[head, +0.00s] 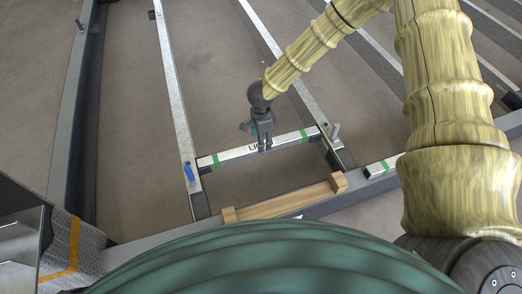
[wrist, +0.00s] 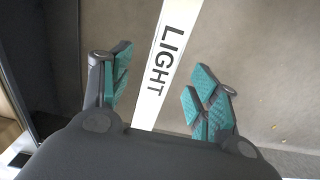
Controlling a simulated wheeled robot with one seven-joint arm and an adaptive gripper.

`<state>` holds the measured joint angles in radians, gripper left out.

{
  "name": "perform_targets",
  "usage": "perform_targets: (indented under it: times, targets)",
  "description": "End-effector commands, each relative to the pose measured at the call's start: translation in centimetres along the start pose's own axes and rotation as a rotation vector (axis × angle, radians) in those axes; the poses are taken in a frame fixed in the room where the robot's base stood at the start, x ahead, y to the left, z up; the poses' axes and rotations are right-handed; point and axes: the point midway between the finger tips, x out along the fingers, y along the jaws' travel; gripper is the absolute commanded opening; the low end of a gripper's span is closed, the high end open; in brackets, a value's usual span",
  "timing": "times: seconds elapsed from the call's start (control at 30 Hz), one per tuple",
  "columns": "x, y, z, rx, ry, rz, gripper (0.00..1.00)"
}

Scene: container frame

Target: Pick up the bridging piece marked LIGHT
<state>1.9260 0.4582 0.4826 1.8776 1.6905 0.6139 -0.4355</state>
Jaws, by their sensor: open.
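The bridging piece marked LIGHT (head: 235,154) is a pale bar with a green band near each end. In the head view it spans between two metal rails, and my gripper hides part of its lettering. In the wrist view the bar (wrist: 161,62) runs between my open fingers, with the word LIGHT readable on its face. My gripper (head: 264,147) is over the middle of the bar. In the wrist view its teal-padded fingers (wrist: 160,95) stand apart on either side of the bar. I cannot tell whether they touch it.
A wooden piece with end blocks (head: 285,205) lies on the front beam. A blue clip (head: 189,173) is on the left rail and a bolt (head: 334,131) stands by the right rail. Another green-banded pale bar (head: 383,167) lies at the right. Brown floor shows between the rails.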

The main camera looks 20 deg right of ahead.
Motion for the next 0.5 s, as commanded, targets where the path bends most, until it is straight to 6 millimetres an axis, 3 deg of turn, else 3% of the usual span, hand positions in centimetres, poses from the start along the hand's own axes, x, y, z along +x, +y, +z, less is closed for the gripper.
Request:
perform_targets:
  times: [0.5]
  targets:
    - [3.8, -0.3, 0.0, 0.002, -0.001, -0.001, 0.61]
